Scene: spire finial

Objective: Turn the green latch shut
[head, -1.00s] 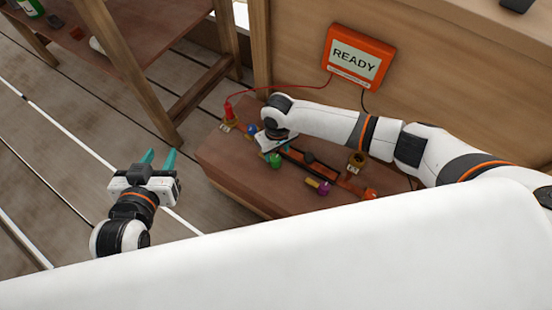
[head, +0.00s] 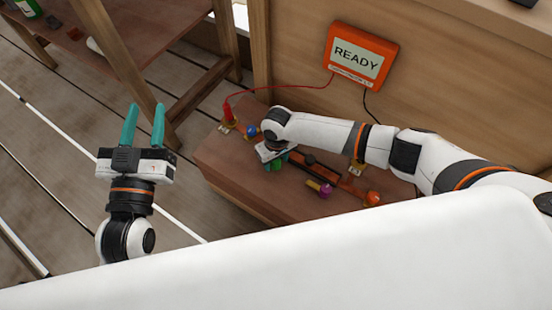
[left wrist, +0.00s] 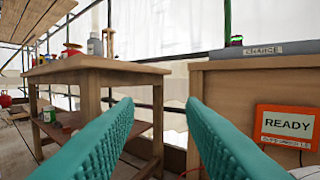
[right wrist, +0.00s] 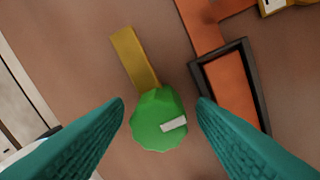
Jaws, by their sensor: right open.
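The green latch (right wrist: 158,120) is a scalloped knob with a white mark on its top, in the right wrist view. A yellow strip (right wrist: 133,57) lies beside its upper left. My right gripper (right wrist: 160,105) is open, with one teal finger on each side of the green knob; I cannot tell whether they touch it. In the head view the green latch (head: 272,165) is mostly hidden under my right gripper (head: 281,162). My left gripper (head: 143,108) is open and empty, raised over the floor left of the brown box; its fingers also show in the left wrist view (left wrist: 158,110).
The brown box top (head: 225,160) also carries a purple knob (head: 326,192), an orange knob (head: 372,198), a blue knob (head: 252,131) and a red plug (head: 228,114) with a cable. A dark frame around an orange bar (right wrist: 232,85) sits close right of the green knob. An orange READY display (head: 358,57) stands behind.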

